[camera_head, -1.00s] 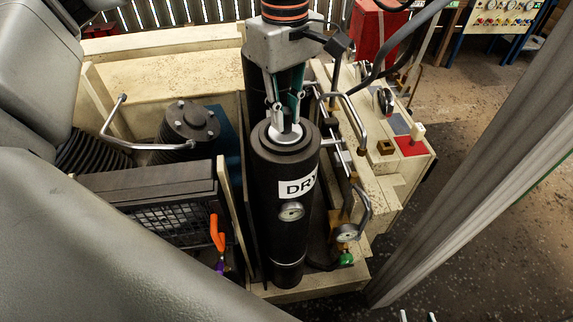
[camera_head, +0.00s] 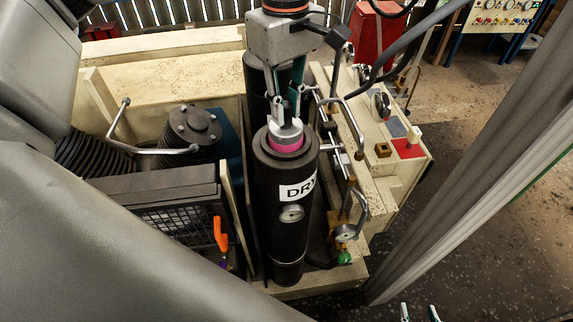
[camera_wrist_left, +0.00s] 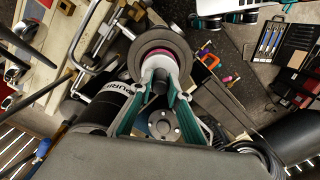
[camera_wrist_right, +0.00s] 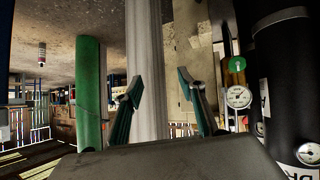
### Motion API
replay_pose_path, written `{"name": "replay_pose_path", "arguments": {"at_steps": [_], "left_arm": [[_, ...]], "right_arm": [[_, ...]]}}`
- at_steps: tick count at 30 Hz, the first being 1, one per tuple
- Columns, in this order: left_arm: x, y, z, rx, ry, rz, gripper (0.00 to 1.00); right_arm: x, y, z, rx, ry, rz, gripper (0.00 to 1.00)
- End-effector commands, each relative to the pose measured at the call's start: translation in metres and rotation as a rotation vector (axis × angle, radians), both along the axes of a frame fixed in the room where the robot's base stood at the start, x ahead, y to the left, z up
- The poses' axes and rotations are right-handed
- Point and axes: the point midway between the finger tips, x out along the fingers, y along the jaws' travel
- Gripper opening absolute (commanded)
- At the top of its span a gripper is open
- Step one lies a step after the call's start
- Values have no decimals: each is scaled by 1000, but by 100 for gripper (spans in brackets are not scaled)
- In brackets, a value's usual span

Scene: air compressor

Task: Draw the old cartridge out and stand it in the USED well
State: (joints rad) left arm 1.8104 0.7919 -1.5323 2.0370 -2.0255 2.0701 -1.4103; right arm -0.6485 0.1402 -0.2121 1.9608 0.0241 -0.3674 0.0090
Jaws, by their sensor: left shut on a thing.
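The old cartridge (camera_head: 286,146) shows a pale cap and a pink band rising just out of the open top of the black DRY housing (camera_head: 284,205). Its lower part is hidden inside. My left gripper (camera_head: 285,122) is above the housing, shut on the cartridge's top. In the left wrist view my fingers (camera_wrist_left: 160,82) close on the cap, inside the housing's ring-shaped rim (camera_wrist_left: 137,58). My right gripper (camera_wrist_right: 160,92) is open and empty, away from the housing; its fingertips show at the head view's bottom edge (camera_head: 419,312). I cannot make out a USED label.
A second black cylinder (camera_head: 257,85) stands close behind. Bent pipes and a gauge (camera_head: 345,233) crowd the right side. A bench top with red (camera_head: 408,150) and grey patches lies further right. A grey post stands at far right. A caged unit (camera_head: 180,215) is at left.

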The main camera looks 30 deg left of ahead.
Motion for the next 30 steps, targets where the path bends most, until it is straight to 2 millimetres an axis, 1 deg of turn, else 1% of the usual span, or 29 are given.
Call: {"name": "replay_pose_path", "arguments": {"at_steps": [1,8,15,20,27,30], "left_arm": [[0,0,7,-1,-3,0,0],[1,0,21,-1,-4,0,0],[1,0,34,-1,-3,0,0],[1,0,43,-1,-4,0,0],[1,0,57,-1,-3,1,0],[1,0,62,-1,-3,1,0]], "right_arm": [[0,0,5,0,-1,0,40],[-1,-3,12,-6,8,-5,40],[-2,-11,19,-15,16,-17,40],[-3,-14,19,-20,23,-22,40],[-12,-18,11,-28,52,-29,40],[-13,-21,11,-30,58,-34,40]]}}
